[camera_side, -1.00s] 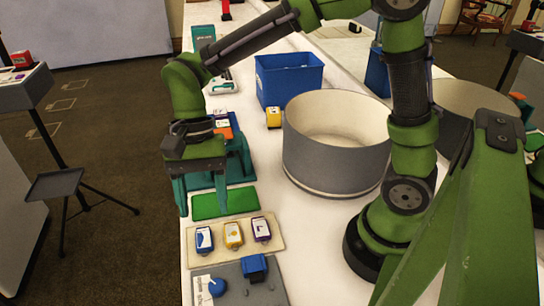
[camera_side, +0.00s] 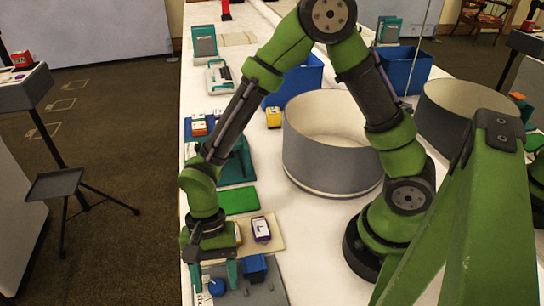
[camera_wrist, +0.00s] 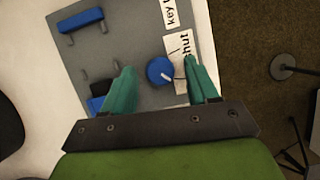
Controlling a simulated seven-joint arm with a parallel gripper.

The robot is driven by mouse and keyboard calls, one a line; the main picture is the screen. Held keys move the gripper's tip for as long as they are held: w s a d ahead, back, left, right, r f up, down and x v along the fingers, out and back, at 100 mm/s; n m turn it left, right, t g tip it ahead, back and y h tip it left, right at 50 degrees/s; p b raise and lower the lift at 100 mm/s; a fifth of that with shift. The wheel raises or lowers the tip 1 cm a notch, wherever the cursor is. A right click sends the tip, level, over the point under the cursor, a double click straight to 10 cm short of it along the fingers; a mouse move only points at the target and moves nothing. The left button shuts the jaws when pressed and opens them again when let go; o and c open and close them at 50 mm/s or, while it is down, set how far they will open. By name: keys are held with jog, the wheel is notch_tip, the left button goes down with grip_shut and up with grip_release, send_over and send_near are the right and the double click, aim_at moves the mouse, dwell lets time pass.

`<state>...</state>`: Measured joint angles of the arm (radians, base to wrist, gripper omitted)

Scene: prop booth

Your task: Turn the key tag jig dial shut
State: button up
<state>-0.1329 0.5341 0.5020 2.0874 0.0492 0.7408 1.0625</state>
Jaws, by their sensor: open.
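The key tag jig is a grey plate (camera_wrist: 133,48) with a blue round dial (camera_wrist: 160,71), white labels reading "key t" (camera_wrist: 172,12) and "hut", and blue blocks. In the wrist view the dial has a white pointer line slanting toward the "hut" label (camera_wrist: 181,48). My gripper (camera_wrist: 162,82) is open, its two teal fingers on either side of the dial with gaps; I cannot tell whether they touch the plate. In the side view my gripper (camera_side: 213,274) is over the left part of the jig (camera_side: 262,292), with the dial (camera_side: 217,287) beside its fingers.
A blue block (camera_side: 255,266) stands on the jig close right of my gripper. Just behind lie a beige board (camera_side: 275,240) with a purple-trimmed tag (camera_side: 261,229) and a green mat (camera_side: 239,200). A large grey drum (camera_side: 333,165) stands to the right.

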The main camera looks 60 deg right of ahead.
jog(key=c, duration=1)
jog(key=shift+c, duration=0.2)
jog(key=shift+n, duration=0.4)
jog(key=n+h, duration=0.1)
jog(key=n, duration=0.1)
jog(key=n+g, duration=0.1)
jog(key=n, duration=0.1)
jog(key=shift+w+a+n+h, duration=0.2)
jog(key=shift+n+h, duration=0.1)
jog(key=shift+h, duration=0.1)
jog(key=n+h, duration=0.1)
jog(key=n, duration=0.3)
jog(key=shift+a+h, duration=0.15)
jog(key=shift+h, duration=0.25)
jog(key=n+h, duration=0.1)
jog(key=n, duration=0.4)
jog(key=shift+a+h, duration=0.15)
jog(key=shift+h, duration=0.25)
jog(key=n, duration=0.2)
jog(key=n+t+h, duration=0.1)
jog(key=n, duration=0.2)
jog(key=shift+s+a+h, duration=0.15)
jog(key=shift+h, duration=0.15)
jog(key=shift+n, duration=0.3)
